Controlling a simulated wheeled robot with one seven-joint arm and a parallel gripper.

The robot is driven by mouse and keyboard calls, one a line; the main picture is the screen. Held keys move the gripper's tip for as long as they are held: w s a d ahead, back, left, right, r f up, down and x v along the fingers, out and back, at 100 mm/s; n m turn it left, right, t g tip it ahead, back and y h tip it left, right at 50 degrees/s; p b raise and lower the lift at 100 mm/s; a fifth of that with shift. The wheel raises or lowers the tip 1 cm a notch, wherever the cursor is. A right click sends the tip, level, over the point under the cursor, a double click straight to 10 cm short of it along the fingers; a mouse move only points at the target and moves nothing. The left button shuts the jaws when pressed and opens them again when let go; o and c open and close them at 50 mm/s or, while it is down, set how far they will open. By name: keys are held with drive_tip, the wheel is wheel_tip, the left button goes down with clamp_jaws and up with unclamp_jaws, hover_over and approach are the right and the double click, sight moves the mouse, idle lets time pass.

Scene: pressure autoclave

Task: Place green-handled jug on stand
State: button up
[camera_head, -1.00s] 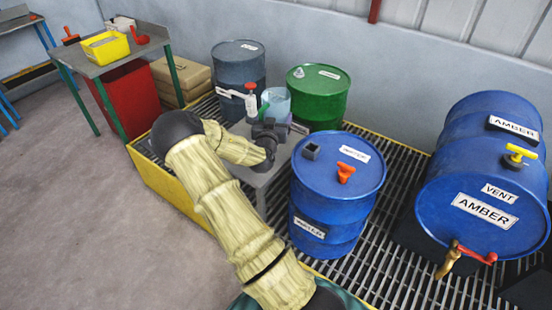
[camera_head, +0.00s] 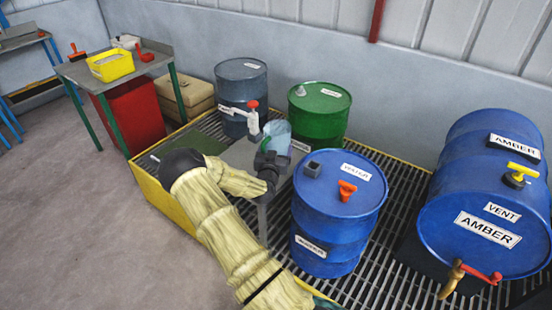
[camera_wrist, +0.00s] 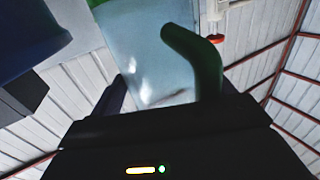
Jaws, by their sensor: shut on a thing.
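The green-handled jug (camera_head: 279,136) is a pale translucent vessel with a green handle, held at my gripper (camera_head: 268,160) over or beside a grey stand (camera_head: 240,152) among the drums. In the wrist view the jug (camera_wrist: 146,45) fills the upper middle, and its dark green handle (camera_wrist: 208,68) curves down to my gripper (camera_wrist: 165,110), which is shut on it. I cannot tell whether the jug's base touches the stand, since my arm hides part of both.
A blue water drum (camera_head: 338,230) stands close to the right of my gripper. A green drum (camera_head: 319,110) and a grey-blue drum (camera_head: 241,85) stand behind, with a white tap with a red knob (camera_head: 252,104) near the jug.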

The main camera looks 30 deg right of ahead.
wheel_tip(320, 180, down, 4)
drive_tip(key=shift+f, duration=0.1)
idle(0.4)
drive_tip(key=shift+f, duration=0.3)
drive_tip(key=shift+s+f+b, duration=0.1)
drive_tip(key=shift+f+b, duration=0.15)
drive_tip(key=shift+b, duration=0.3)
drive_tip(key=shift+a, duration=0.1)
